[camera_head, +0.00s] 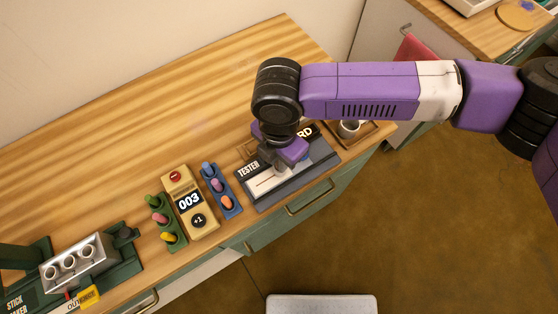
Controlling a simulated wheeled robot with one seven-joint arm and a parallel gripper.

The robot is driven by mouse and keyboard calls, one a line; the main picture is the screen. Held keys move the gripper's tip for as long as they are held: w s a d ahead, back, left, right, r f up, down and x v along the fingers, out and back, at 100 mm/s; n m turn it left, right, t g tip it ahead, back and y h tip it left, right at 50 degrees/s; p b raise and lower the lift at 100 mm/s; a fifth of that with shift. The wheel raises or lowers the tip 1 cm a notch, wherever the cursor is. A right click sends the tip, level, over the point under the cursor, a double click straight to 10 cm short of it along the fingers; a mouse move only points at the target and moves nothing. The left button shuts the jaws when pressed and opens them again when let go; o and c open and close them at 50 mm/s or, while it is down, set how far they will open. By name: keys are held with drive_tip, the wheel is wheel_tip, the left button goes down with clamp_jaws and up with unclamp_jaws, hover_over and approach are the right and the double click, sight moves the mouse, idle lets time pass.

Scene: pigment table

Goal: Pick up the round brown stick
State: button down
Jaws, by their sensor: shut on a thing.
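My gripper (271,167) points down over the tester board (270,202), close above its white card (268,184). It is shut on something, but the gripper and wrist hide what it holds. I cannot make out a round brown stick anywhere in view. I cannot tell whether the held thing touches the card.
A blue rack (233,212) holds blue, purple and orange sticks. A yellow "003" counter (178,190) and a green rack (176,246) with green, pink and yellow sticks stand left of it. A stick maker (108,276) is lower left. A cup (349,130) stands at right. The back tabletop is clear.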

wheel_tip(320, 180, up, 20)
drive_tip(key=b, duration=0.2)
drive_tip(key=shift+b, duration=0.3)
idle(0.5)
